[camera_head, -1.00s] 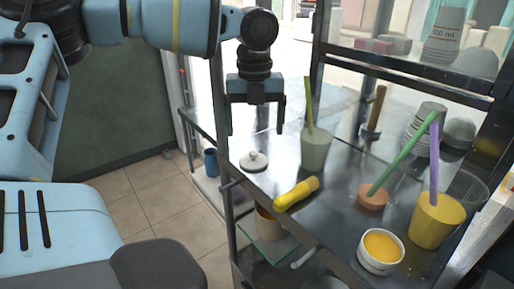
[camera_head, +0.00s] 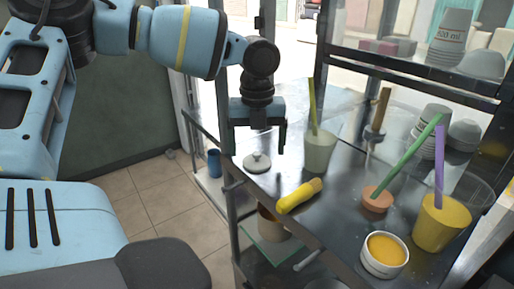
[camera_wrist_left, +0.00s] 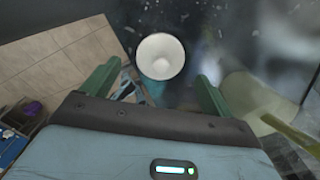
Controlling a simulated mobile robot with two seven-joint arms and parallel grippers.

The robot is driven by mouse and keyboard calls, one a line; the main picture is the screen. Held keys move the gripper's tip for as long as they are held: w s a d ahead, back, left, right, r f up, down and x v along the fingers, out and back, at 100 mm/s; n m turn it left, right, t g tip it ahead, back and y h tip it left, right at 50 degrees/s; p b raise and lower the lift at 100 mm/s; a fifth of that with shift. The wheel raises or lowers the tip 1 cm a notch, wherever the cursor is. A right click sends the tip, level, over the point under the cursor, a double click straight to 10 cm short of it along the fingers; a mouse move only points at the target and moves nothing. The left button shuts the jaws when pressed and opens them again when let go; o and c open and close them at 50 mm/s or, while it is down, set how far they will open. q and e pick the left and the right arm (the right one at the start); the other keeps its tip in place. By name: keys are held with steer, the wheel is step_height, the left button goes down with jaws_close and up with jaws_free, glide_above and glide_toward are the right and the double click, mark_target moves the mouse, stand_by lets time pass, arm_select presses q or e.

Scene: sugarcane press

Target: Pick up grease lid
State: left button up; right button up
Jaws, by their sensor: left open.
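The grease lid, a small white round lid with a knob (camera_head: 257,163), lies on the metal counter near its left edge. In the left wrist view a white round shape, apparently this lid (camera_wrist_left: 160,56), shows just beyond and between the fingers. My left gripper (camera_head: 257,151) points down with its fingers apart, just above and around the lid's place in the head view. It is open and empty; I cannot tell the exact height gap. A white bowl of yellow grease (camera_head: 385,255) stands uncovered at the counter's front. My right gripper is not in view.
A greenish cup with a straw (camera_head: 319,150) stands close to the right of the left gripper. A yellow bottle (camera_head: 299,195) lies in front of the lid. An orange-brown holder (camera_head: 377,199) and a yellow cup (camera_head: 438,222) are farther right. A metal post borders the counter's left side.

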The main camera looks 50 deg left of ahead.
mark_target(257, 155)
arm_select(q)
steer(key=shift+f, duration=1.3)
steer(key=shift+c, duration=0.5)
steer(key=c, duration=1)
steer(key=shift+o, duration=0.2)
steer(key=shift+r, duration=0.1)
step_height(257, 155, up, 10)
steer(key=shift+p, duration=0.3)
